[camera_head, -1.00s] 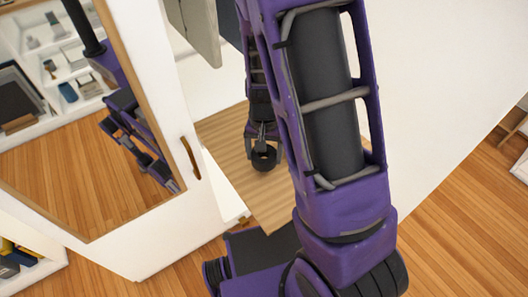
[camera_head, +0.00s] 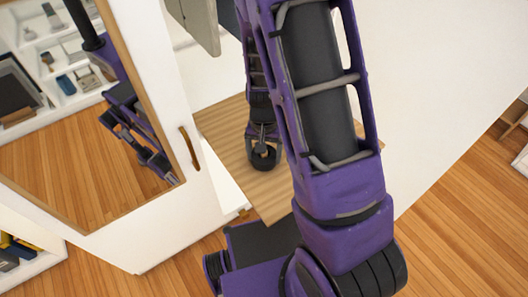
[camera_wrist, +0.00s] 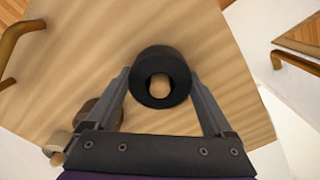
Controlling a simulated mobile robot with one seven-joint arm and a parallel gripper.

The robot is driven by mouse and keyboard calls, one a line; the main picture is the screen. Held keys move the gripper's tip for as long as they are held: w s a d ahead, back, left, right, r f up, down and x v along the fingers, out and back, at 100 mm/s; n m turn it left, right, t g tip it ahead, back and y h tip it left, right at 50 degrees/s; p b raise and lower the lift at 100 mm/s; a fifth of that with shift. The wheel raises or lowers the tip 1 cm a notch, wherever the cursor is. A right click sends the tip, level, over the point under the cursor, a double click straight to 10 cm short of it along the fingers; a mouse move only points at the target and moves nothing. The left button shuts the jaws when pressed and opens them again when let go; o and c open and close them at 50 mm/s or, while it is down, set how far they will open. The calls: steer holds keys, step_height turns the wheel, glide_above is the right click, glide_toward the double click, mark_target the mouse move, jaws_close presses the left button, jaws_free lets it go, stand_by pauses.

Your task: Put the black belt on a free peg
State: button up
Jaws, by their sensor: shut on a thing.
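The black belt is a thick coiled ring (camera_wrist: 160,98) between my gripper's fingers in the wrist view. It shows small and dark in the head view (camera_head: 264,163). My gripper (camera_wrist: 162,84) is shut on its two sides. The belt is in front of a striped wooden board (camera_wrist: 225,60), also seen in the head view (camera_head: 222,125). A pale wooden oval shows through the ring's hole; I cannot tell whether it is a peg end or the board. Pale round wooden ends (camera_wrist: 60,141) and a brown coiled thing (camera_wrist: 98,112) are at lower left, partly hidden by my gripper.
A mirrored white door (camera_head: 160,215) with a brown handle (camera_head: 190,148) is left of the board. A grey panel (camera_head: 195,22) hangs above. A white wall (camera_head: 430,90) is at right. Open wooden floor (camera_head: 440,250) lies at lower right.

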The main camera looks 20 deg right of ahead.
steer(key=o, duration=1.2)
